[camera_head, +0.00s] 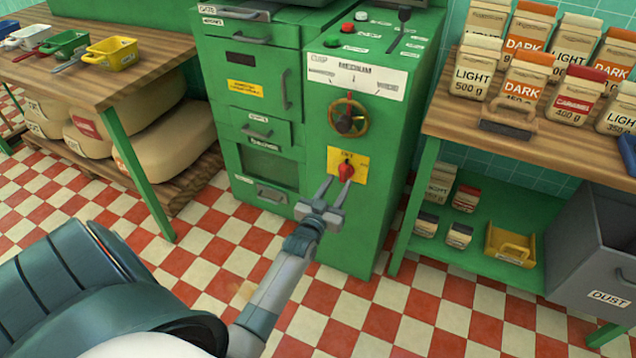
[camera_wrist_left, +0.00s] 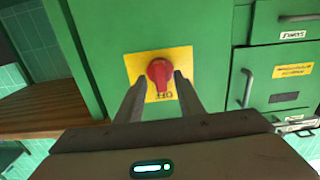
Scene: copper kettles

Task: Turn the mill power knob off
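The red power knob (camera_head: 346,171) sits on a yellow plate (camera_head: 335,156) on the front of the green mill cabinet (camera_head: 350,225). In the left wrist view the knob (camera_wrist_left: 159,74) shows on its yellow plate (camera_wrist_left: 136,62), with upside-down lettering at the plate's lower edge. My left gripper (camera_head: 337,183) is in front of the plate. Its two fingers (camera_wrist_left: 160,80) are apart, one on each side of the knob. I cannot tell whether they touch it. Which setting the knob points to is not clear. My right gripper is not in view.
A brown handwheel (camera_head: 348,117) is above the knob. Green drawers (camera_head: 262,130) are left of it. A wooden counter (camera_head: 460,125) with coffee bags is at the right, above a grey dust bin (camera_head: 590,245). A wooden table (camera_head: 150,50) is at the left. Checkered floor is open in front.

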